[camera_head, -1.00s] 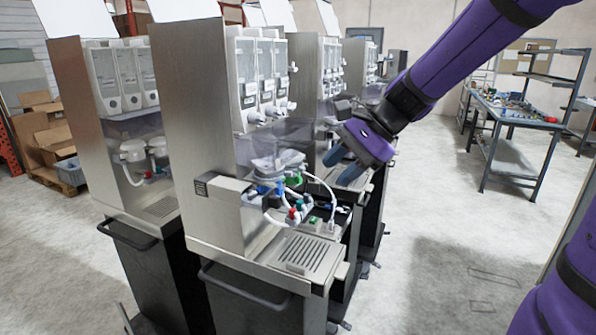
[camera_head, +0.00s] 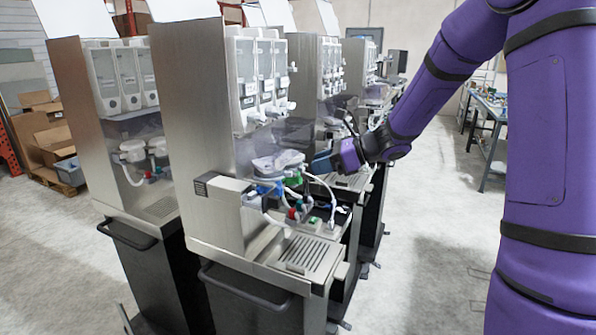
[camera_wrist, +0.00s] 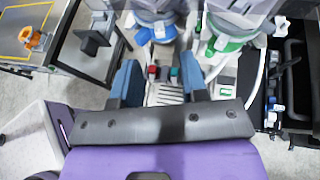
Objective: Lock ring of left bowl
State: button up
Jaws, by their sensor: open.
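Two clear mixing bowls with coloured lock rings sit under the canisters of the nearest dispenser. In the wrist view the left bowl has a blue ring (camera_wrist: 160,34) and the right one a green ring (camera_wrist: 228,44). In the head view, the blue ring (camera_head: 268,187) and green ring (camera_head: 293,181) are small and partly hidden by hoses. My gripper (camera_wrist: 158,75) is open and empty, its blue fingers spread below the blue ring and apart from it in the picture. In the head view my gripper (camera_head: 322,163) is just right of the bowls.
Red and green outlet caps (camera_wrist: 163,72) show between my fingers, above a slotted drip tray (camera_head: 309,253). White hoses (camera_head: 325,190) loop beside the bowls. Other dispensers stand left and behind. Open floor (camera_head: 430,240) lies to the right.

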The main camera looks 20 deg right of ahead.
aim_at(288, 174)
jog(key=x, duration=0.6)
jog(key=shift+a, duration=0.2)
jog(key=shift+w+f, duration=0.1)
jog(key=shift+f, duration=0.05)
grip_shut()
